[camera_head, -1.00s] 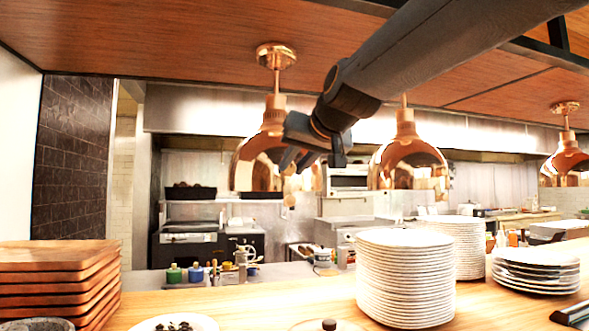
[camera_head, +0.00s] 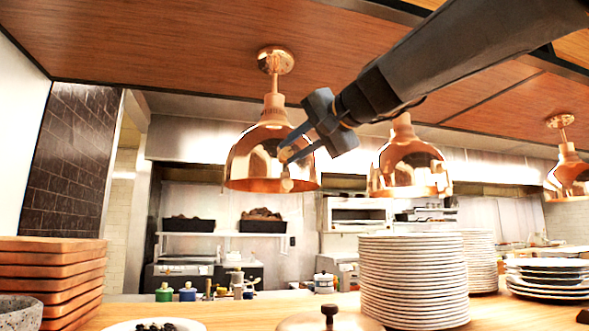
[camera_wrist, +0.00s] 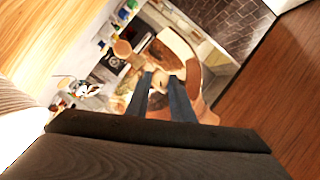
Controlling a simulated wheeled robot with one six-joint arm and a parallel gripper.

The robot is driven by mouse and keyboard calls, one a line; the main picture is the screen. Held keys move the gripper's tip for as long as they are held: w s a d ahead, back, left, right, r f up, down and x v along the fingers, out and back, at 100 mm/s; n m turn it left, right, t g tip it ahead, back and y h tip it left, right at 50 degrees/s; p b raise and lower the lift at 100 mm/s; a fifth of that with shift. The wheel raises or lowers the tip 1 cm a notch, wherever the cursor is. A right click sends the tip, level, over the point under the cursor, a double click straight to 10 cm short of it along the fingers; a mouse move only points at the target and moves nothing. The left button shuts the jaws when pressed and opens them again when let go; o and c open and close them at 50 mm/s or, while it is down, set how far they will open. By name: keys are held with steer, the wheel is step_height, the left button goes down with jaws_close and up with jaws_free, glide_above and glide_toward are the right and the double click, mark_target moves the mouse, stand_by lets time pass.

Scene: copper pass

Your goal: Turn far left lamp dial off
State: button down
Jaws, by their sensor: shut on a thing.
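The far left copper lamp (camera_head: 250,163) hangs from the ceiling on a short rod in the head view. Its dial (camera_head: 285,154) is a small round copper knob on the right front of the shade. My gripper (camera_head: 285,153) reaches in from the upper right with its two dark fingers on either side of the dial, shut on it. In the wrist view the fingers (camera_wrist: 156,77) frame a small pale copper piece, the dial (camera_wrist: 157,83). A second small copper knob (camera_head: 287,185) shows just below. The dial's setting is too small to read.
A second copper lamp (camera_head: 410,168) hangs close to the right, below my arm, and a third (camera_head: 568,178) farther right. Tall plate stacks (camera_head: 413,285), wooden boards (camera_head: 50,275) and a lidded pan (camera_head: 328,320) stand on the counter below.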

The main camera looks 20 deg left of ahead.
steer(key=m+b, duration=0.2)
steer(key=f+m+y+b, duration=0.1)
steer(key=b, duration=0.2)
steer(key=shift+w+d+m+t+y, duration=0.1)
steer(key=shift+m+t+y, duration=0.2)
steer(key=shift+m, duration=0.1)
steer(key=m+y+b, duration=0.1)
steer(key=m+b, duration=0.2)
steer(key=b, duration=0.1)
steer(key=shift+r+t, duration=0.1)
steer(key=shift+t, duration=0.3)
steer(key=shift+r, duration=0.1)
steer(key=c, duration=1.5)
jaws_free()
steer(key=shift+c, duration=0.2)
steer(key=b+v, duration=0.1)
steer(key=v, duration=0.6)
steer(key=shift+s+d, duration=0.3)
